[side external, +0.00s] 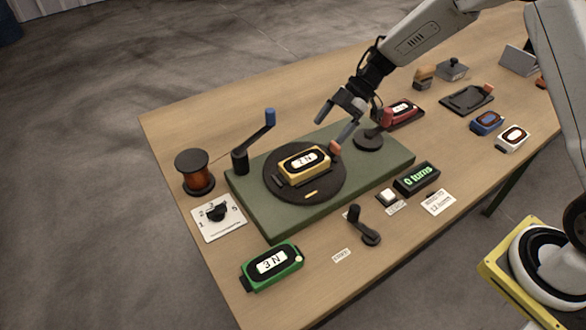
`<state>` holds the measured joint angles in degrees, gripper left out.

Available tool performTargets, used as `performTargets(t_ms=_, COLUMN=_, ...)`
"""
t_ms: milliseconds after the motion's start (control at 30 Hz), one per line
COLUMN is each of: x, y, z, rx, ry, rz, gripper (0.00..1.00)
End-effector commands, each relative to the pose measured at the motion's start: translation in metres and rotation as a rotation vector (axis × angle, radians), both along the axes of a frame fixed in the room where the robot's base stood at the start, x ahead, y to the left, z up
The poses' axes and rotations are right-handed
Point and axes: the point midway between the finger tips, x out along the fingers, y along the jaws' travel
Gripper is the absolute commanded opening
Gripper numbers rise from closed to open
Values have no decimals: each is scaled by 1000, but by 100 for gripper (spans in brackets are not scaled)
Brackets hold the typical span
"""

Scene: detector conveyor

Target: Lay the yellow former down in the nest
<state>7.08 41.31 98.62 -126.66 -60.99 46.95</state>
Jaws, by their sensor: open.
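The yellow former (304,164) has a white label reading "2 N". It lies label up on a round black disc (329,188) on the green base plate (248,201). An orange-tipped part (334,147) stands at its right end. Whether the disc holds the nest, and how deep the former sits, I cannot tell. My gripper (334,123) is open and empty, above and to the upper right of the former, apart from it.
A green block (271,265) lies in front. A display (416,179) reads "0 turns".

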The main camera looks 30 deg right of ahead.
Motion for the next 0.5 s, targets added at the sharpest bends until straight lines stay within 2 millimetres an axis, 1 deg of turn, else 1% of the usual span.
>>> performTargets(t_ms=33, x=0, y=-6, z=5, rx=0, ry=-1, rz=-3, gripper=100)
performTargets(t_ms=200, x=0, y=-15, z=15, rx=1, ry=-1, rz=0, gripper=100)
performTargets(t_ms=500, x=0, y=-19, z=19, rx=0, ry=0, rz=0, gripper=100)
